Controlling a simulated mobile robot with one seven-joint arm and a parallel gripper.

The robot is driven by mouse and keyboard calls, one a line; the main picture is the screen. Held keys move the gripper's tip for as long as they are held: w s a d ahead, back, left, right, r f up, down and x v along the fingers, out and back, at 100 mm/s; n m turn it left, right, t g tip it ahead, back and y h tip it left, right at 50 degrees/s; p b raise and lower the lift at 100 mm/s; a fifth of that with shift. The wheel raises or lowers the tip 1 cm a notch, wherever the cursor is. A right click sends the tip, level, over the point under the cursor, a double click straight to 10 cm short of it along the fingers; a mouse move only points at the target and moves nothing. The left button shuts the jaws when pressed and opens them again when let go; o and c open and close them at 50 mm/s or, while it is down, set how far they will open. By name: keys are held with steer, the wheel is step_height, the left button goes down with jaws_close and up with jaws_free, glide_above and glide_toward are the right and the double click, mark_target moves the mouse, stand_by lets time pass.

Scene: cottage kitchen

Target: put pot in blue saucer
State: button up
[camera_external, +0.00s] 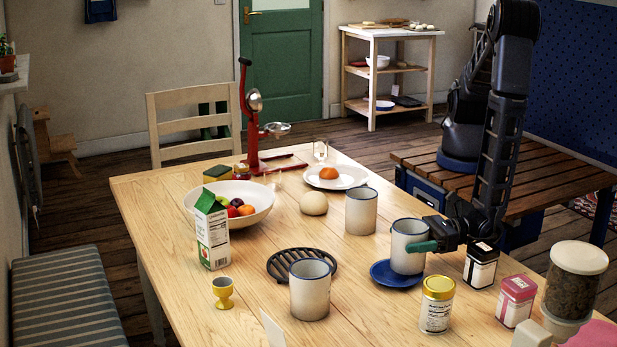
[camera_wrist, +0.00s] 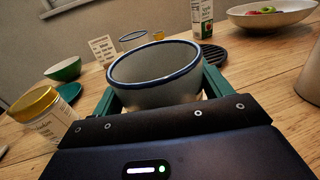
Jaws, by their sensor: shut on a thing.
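A white pot with a blue rim (camera_external: 407,240), shaped like a mug, is between the green fingers of my gripper (camera_external: 422,247). It is upright, and its open top fills the middle of the wrist view (camera_wrist: 155,82), with a finger of my gripper (camera_wrist: 160,95) on each side. The saucer is hidden in the wrist view.
Similar white pots stand behind (camera_external: 361,212) and front left (camera_external: 310,292). A black trivet (camera_external: 282,265) lies left of the saucer. A gold-lidded jar (camera_external: 437,305), a black-labelled tin (camera_external: 481,266) and a pink tin (camera_external: 515,300) stand close right.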

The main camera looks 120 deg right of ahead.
steer(key=shift+f, duration=0.3)
steer(key=o, duration=1.3)
steer(key=shift+c, duration=0.2)
steer(key=shift+r, duration=0.5)
steer(key=v, duration=0.2)
steer(key=shift+s+a+r, duration=0.1)
steer(key=shift+s+a, duration=0.05)
steer(key=shift+s, duration=0.15)
step_height(320, 180, up, 7)
steer(key=shift+s, duration=0.2)
